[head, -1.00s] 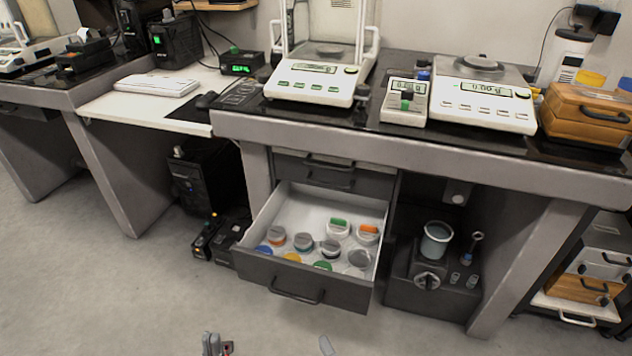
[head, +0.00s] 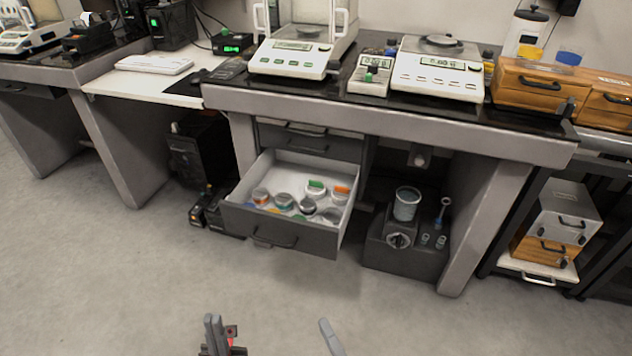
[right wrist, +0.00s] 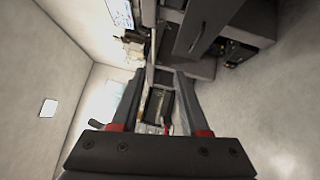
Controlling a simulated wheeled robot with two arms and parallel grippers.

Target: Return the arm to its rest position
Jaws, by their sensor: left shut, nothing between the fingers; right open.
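My left gripper (head: 213,335) shows at the bottom edge of the head view, its fingers together with nothing between them. To its right, one grey finger of my right gripper (head: 332,338) pokes up into the head view; the rest is cut off. In the right wrist view my right gripper (right wrist: 160,92) has its two fingers well apart with no object held. Both grippers show over bare floor in the head view, below the open drawer in the picture. The upper arms are out of view.
An open drawer (head: 290,240) holding several lidded jars juts from the weighing table (head: 400,128). Balances (head: 437,80) and wooden cases (head: 540,85) stand on top. A dark device (head: 400,245) sits under the table. The floor (head: 120,290) in front is clear.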

